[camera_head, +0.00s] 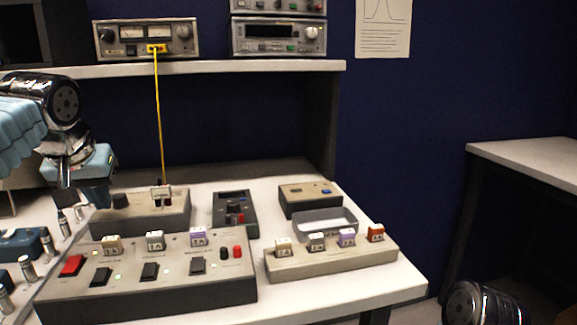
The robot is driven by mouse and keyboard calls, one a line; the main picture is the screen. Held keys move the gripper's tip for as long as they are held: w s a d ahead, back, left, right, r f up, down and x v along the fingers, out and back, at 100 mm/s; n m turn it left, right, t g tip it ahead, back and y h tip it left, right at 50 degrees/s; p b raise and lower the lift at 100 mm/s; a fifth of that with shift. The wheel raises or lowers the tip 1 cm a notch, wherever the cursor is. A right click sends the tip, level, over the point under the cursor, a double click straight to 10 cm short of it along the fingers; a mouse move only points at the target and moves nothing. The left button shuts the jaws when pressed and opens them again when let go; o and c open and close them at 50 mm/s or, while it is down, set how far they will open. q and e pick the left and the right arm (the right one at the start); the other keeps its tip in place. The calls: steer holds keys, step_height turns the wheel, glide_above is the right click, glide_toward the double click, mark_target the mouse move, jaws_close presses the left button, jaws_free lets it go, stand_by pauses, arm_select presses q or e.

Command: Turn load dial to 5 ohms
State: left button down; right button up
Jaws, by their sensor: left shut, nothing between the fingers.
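A beige-topped box (150,214) at the back left of the bench carries a dark round knob (121,200), which looks like the load dial. Any scale marks or ohm values are too small to read. My left gripper (101,196) is shut and empty, just left of this knob; I cannot tell whether it touches it. A yellow cable (160,120) runs from the shelf instrument (147,39) down to a small connector (161,192) on the same box. My right gripper is not in view.
A grey switch panel (150,290) with labelled blocks and a red switch stands in front. A dark meter (235,213), a small box (310,198), a grey tray (312,222) and a block rack (330,262) stand to the right. Several metal cylinders stand at left.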

arm_select(q)
step_height(320, 180, up, 6)
steer(key=shift+f, duration=0.25)
steer(key=shift+w+d+f, duration=0.1)
steer(key=shift+w+d, duration=0.2)
steer(key=shift+d, duration=0.35)
steer(key=shift+w+d+f, duration=0.1)
steer(key=shift+w+d, duration=0.2)
steer(key=shift+d, duration=0.3)
step_height(320, 180, down, 6)
steer(key=shift+r+b, duration=0.15)
steer(key=shift+b, duration=1)
